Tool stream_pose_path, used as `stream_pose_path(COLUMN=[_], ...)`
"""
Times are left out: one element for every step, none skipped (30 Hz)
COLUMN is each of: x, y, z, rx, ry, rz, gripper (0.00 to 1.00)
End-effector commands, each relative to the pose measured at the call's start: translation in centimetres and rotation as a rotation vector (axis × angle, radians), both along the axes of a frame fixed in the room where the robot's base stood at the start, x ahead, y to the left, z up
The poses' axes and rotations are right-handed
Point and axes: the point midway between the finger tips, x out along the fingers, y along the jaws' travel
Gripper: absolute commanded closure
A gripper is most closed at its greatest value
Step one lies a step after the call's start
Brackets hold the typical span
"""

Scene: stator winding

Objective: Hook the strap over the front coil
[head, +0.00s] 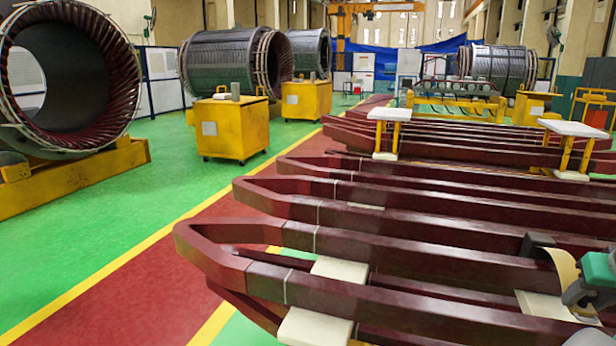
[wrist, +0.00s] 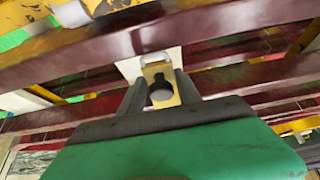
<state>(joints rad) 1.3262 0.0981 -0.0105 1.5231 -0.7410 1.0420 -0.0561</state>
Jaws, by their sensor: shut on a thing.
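The front coil (head: 340,302) is a long dark red loop with its bent end at the left, running out to the right. My gripper (head: 580,290) is at the right edge, at the coil bars, partly cut off by the picture. It is shut on a tan strap (head: 562,266), which curves up beside the coil bar. In the wrist view my gripper (wrist: 160,78) shows two grey fingers on the tan strap (wrist: 156,70), in front of a dark red bar (wrist: 85,58). I cannot tell whether the strap is around the coil or only beside it.
Several more red coils (head: 400,165) lie behind in rows. White support blocks (head: 318,322) carry the front coil. Yellow stands with white tops (head: 389,114) rise between the coils. Yellow carts (head: 232,128) and large stators (head: 75,75) stand behind. The green floor at left is clear.

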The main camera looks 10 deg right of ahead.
Motion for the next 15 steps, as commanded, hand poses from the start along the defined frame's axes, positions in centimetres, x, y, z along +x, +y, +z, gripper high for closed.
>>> stream_pose_path(x=[0.0,-0.1,-0.3,-0.5,-0.6,-0.9,-1.1,-1.3,-1.5,-1.7,-1.9,-2.1,-2.3,-2.5,-2.7], y=[0.0,0.1,0.2,0.3,0.4,0.5,0.6,0.7,0.8,1.0,1.1,1.2,1.3,1.4,1.6], z=[0.0,0.0,0.0,0.0,0.0,0.0,0.0,0.0,0.0,0.0,0.0,0.0,0.0,0.0,0.0], rx=[0.001,0.001,0.001,0.001,0.0,-0.001,-0.001,0.0,0.0,0.0,-0.001,-0.001,-0.001,-0.001,-0.001], ry=[0.001,0.001,0.001,0.001,0.0,0.0,0.0,0.0,0.001,0.0,0.0,0.0,0.001,0.0,0.0], rz=[-0.001,-0.001,-0.001,0.0,0.0,0.0,0.0,-0.001,-0.001,-0.001,0.0,0.0,0.0,0.0,0.0], gripper=[1.0,1.0,1.0,1.0,1.0,1.0,1.0,1.0,1.0,1.0,1.0,1.0,1.0,1.0,1.0])
